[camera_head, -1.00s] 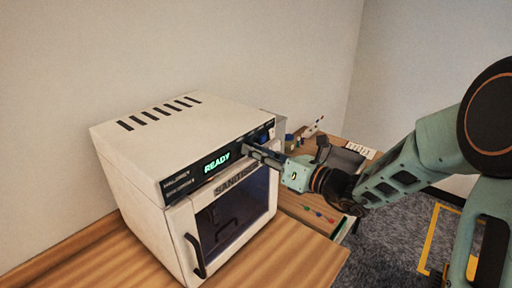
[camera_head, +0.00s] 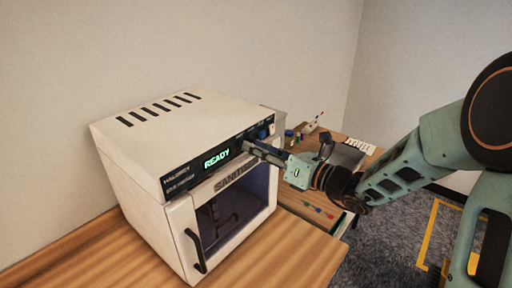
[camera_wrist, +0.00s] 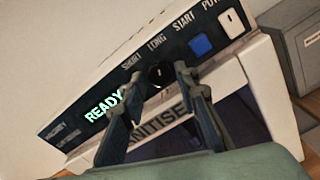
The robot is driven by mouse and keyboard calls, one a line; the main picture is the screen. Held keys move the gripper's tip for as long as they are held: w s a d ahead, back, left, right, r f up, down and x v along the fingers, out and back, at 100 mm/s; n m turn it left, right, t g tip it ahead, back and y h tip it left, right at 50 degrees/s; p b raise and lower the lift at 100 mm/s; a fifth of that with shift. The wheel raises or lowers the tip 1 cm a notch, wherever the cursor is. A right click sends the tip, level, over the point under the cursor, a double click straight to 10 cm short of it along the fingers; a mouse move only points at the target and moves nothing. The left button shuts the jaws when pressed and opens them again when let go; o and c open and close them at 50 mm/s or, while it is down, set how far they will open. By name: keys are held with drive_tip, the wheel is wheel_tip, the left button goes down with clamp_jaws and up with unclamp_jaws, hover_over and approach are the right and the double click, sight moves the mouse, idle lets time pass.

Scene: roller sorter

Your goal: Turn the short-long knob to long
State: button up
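The black short-long knob (camera_wrist: 158,76) sits on the dark control panel of a white sanitizer (camera_head: 150,185), below the SHORT and LONG labels in the wrist view. My gripper (camera_wrist: 157,82) is at the panel with one finger on each side of the knob. The fingers look open, with small gaps to the knob. In the head view my gripper (camera_head: 248,148) reaches the panel from the right and hides the knob. A small pale mark shows on the knob, but its exact direction is hard to tell. The green display (camera_head: 217,159) reads READY.
A blue START button (camera_wrist: 201,45) and a white POWER button (camera_wrist: 232,22) are right of the knob. The sanitizer door, with a dark handle (camera_head: 194,251), is below the panel. A wooden desk with small items is behind my gripper.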

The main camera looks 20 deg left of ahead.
drive_tip(key=v, duration=1.1)
drive_tip(key=shift+d, duration=0.2)
drive_tip(key=shift+s, duration=0.1)
